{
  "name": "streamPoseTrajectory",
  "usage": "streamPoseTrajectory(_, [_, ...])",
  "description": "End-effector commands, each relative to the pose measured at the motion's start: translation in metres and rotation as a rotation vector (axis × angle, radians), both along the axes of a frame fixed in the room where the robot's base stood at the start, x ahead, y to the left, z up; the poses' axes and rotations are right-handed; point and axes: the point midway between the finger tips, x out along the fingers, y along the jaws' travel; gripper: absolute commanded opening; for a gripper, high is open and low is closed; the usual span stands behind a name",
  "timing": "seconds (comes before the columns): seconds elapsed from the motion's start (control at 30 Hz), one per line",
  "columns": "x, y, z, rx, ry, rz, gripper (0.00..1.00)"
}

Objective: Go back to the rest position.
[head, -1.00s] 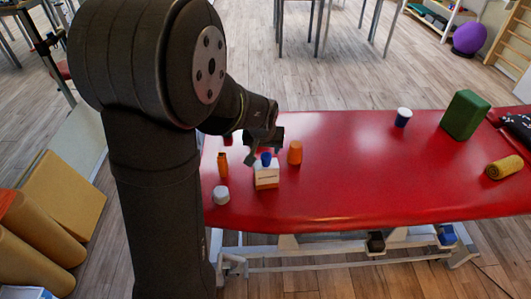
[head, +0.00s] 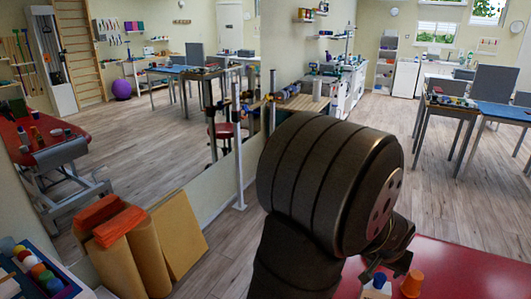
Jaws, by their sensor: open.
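My gripper (head: 388,264) is partly in view at the lower right, below the dark bulk of my arm. Its fingers are open and look empty. They are just above a white carton with a blue cap (head: 376,287) on the red table (head: 460,272). An orange cup (head: 412,284) stands to the right of the carton. I cannot tell how far the fingers are from the carton's cap. My arm hides part of the table.
Tan and orange rolled mats (head: 118,262) stand at the lower left, beside a tray of coloured balls (head: 62,293). What looks like a large mirror (head: 200,165) fills the left. Open wooden floor (head: 440,205) lies behind the table, with blue-topped tables (head: 497,112) beyond.

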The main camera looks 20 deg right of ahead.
Motion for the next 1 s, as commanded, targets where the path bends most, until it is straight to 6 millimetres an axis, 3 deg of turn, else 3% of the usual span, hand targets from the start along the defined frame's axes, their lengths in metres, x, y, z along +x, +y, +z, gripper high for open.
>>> streamPoseTrajectory(0.6, [0.020,-0.027,-0.082,0.001,0.001,0.001,0.54])
streamPoseTrajectory(0.8, [0.022,-0.030,-0.094,0.000,0.000,0.000,0.54])
streamPoseTrajectory(1.0, [0.022,-0.030,-0.090,-0.001,-0.001,0.000,0.54])
